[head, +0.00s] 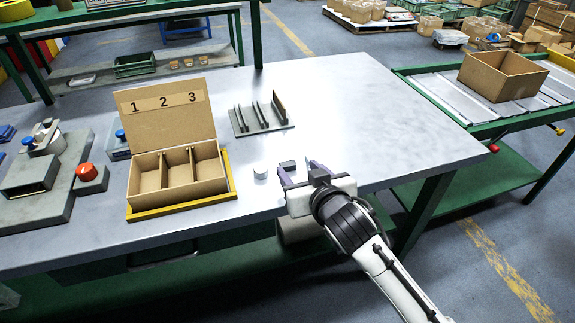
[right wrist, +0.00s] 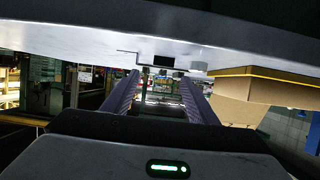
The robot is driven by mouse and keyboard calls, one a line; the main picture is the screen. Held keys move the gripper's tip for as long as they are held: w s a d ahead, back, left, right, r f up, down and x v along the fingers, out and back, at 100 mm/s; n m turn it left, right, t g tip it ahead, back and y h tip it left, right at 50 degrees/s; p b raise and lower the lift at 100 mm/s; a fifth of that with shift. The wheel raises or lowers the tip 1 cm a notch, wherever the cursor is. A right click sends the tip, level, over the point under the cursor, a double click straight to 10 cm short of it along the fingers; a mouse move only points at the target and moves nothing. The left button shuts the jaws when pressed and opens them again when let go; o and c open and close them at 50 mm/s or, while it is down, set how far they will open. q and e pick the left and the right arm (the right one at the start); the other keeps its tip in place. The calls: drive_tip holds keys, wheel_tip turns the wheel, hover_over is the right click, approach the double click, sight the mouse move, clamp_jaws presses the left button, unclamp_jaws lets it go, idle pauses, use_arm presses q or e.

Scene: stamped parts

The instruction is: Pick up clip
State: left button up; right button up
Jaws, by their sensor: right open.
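My right gripper (head: 303,170) reaches in over the near edge of the table, its two purple fingers apart and nothing held between them. It also shows in the right wrist view (right wrist: 163,80). A small dark block (head: 288,165) sits by the fingertips in the head view; it also shows just beyond the fingers in the right wrist view (right wrist: 163,61). A thin bent strip (right wrist: 128,51), perhaps the clip, shows beside the block there. I cannot tell whether the two are joined. My left gripper is not in view.
A white cylinder (head: 260,172) stands left of the fingers. An open cardboard box with compartments (head: 166,122) marked 1, 2, 3 sits on a yellow-edged tray (head: 190,206). A grey rack with upright plates (head: 262,117) lies behind. The table (head: 370,110) is clear to the right.

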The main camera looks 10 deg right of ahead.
sight(287, 163)
drive_tip(key=shift+a+f+x, duration=0.1)
drive_tip(key=shift+f+x, duration=0.05)
drive_tip(key=shift+x, duration=1.45)
drive_tip(key=shift+a+f+x, duration=0.15)
drive_tip(key=shift+x, duration=1.4)
drive_tip(key=shift+s, duration=0.1)
drive_tip(key=c, duration=1.1)
